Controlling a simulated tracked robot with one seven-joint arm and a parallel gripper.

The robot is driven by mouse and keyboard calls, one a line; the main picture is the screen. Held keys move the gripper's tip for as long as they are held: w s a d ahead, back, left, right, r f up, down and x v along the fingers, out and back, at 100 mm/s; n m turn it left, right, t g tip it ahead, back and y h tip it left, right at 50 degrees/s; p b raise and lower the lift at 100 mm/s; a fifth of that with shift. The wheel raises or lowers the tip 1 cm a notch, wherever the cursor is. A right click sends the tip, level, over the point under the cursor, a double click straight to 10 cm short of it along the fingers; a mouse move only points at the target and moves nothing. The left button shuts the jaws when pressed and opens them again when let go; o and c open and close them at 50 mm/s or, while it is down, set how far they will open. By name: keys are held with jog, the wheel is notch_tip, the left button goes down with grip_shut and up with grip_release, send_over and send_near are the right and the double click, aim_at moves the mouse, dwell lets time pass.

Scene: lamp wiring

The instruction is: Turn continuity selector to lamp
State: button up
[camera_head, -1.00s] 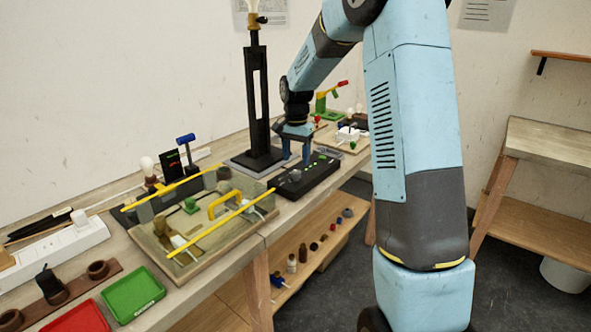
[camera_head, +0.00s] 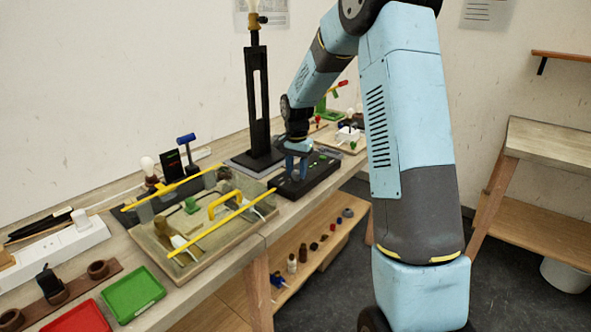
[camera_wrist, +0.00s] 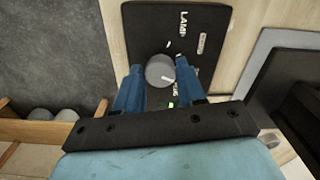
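The continuity selector is a round grey knob (camera_wrist: 160,71) with a white mark, on a black panel (camera_wrist: 150,25). White lettering "LAMP" (camera_wrist: 184,24) is printed on the panel beyond the knob and to its right; other lettering is partly hidden by my right finger. In the head view the black panel (camera_head: 322,178) lies at the bench's front edge. My gripper (camera_wrist: 159,67) is open, with one blue finger on each side of the knob. Contact with the knob cannot be told. In the head view my gripper (camera_head: 297,164) is low over the panel's left part.
A tall black lamp stand (camera_head: 259,100) rises just behind the panel. Green and red trays (camera_head: 133,294) sit nearer.

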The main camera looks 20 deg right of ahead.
jog(key=c, duration=0.6)
jog(key=shift+a, duration=0.15)
jog(key=shift+n, duration=0.3)
jog(key=n, duration=0.3)
jog(key=shift+n, duration=0.3)
jog(key=n, duration=0.4)
jog(key=shift+n, duration=0.3)
jog(key=n, duration=0.9)
